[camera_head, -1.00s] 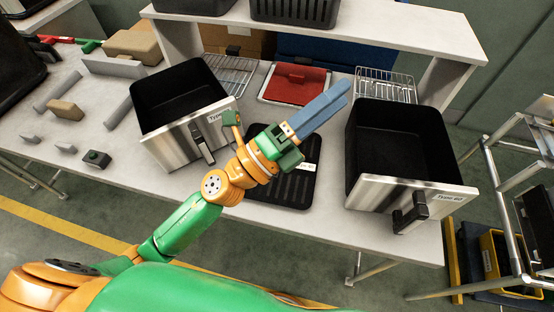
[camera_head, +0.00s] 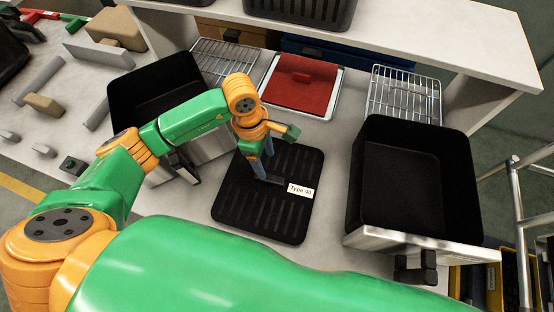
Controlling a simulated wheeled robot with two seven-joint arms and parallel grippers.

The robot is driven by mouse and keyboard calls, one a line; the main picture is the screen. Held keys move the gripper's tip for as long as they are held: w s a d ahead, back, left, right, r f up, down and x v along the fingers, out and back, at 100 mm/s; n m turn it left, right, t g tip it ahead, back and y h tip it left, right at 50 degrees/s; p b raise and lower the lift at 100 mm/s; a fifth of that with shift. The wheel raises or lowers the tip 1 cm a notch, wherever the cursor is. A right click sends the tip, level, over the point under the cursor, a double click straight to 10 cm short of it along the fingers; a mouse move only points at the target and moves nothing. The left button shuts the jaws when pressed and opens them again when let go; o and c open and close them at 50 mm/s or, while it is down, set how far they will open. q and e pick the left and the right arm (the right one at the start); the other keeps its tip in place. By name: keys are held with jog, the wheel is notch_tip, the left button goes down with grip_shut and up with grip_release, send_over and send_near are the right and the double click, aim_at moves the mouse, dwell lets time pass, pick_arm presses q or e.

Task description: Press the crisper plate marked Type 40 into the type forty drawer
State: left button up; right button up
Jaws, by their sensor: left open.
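The black slotted crisper plate (camera_head: 290,222) lies flat on the worktop between two drawers, with a white label reading Type 40 and a small raised handle (camera_head: 270,181) in its middle. My left gripper (camera_head: 264,172) points down over the plate, its blue-grey fingers open close to the handle; I cannot tell if they touch it. The right-hand drawer (camera_head: 415,190) is black, empty and open at the top, with a steel front; its label is not readable now but read Type 40 earlier. The left-hand drawer (camera_head: 150,90) is partly hidden by my arm. My right gripper is not in view.
A red item in a white tray (camera_head: 300,84) and wire racks (camera_head: 403,94) lie behind the plate. A raised shelf (camera_head: 400,30) runs along the back. Grey and tan blocks (camera_head: 43,105) lie at left. Bare worktop separates plate and right drawer.

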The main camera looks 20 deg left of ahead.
aim_at(270, 177)
pick_arm(q)
jog(key=shift+s+d+f+p, duration=0.25)
jog(key=shift+s+f+p, duration=0.15)
jog(key=shift+s, duration=0.2)
jog(key=shift+s+d+f+p, duration=0.25)
jog(key=shift+s+f+p, duration=0.15)
jog(key=shift+s, duration=0.2)
jog(key=f, duration=0.3)
jog(key=shift+d+f, duration=0.4)
jog(key=shift+w+f, duration=0.15)
jog(key=shift+w, duration=0.1)
jog(key=shift+s, duration=0.1)
grip_shut()
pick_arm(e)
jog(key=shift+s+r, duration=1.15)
